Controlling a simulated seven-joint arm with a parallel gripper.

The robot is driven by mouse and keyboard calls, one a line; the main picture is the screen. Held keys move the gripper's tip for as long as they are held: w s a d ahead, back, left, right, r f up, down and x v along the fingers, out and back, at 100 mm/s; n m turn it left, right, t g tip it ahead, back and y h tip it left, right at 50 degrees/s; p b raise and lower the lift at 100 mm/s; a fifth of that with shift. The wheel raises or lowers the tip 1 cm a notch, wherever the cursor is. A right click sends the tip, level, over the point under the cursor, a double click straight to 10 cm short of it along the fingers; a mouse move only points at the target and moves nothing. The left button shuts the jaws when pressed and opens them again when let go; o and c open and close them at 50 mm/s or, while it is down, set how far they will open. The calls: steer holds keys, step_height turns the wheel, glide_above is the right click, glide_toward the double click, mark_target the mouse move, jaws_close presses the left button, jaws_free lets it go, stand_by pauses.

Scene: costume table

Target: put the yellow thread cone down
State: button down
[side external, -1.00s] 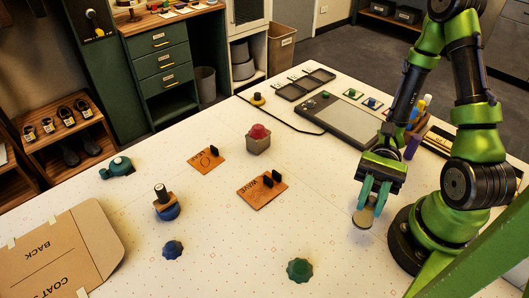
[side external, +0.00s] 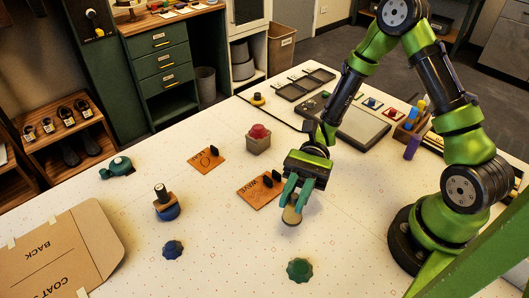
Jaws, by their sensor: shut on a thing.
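My gripper (side external: 295,203) is shut on a pale tan, round-ended thing (side external: 291,216) and holds it over the white table, in front of the orange-brown WAVE card. The fingers hide much of it, so I cannot tell from its colour or shape that it is the yellow thread cone. Its lower end seems to be above the table, but the height is hard to judge. A small yellow piece with a dark part (side external: 257,99) stands farther back on the table.
The WAVE card (side external: 252,194) with black pieces lies just behind my gripper. A green faceted piece (side external: 299,270) stands in front, a blue one (side external: 172,249) to the left. A red-topped block (side external: 258,139) is farther back. The white table (side external: 235,245) is clear between the blue and green pieces.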

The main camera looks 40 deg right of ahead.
steer(key=shift+f, duration=1.75)
steer(key=shift+f, duration=0.1)
steer(key=c, duration=1)
jaws_free()
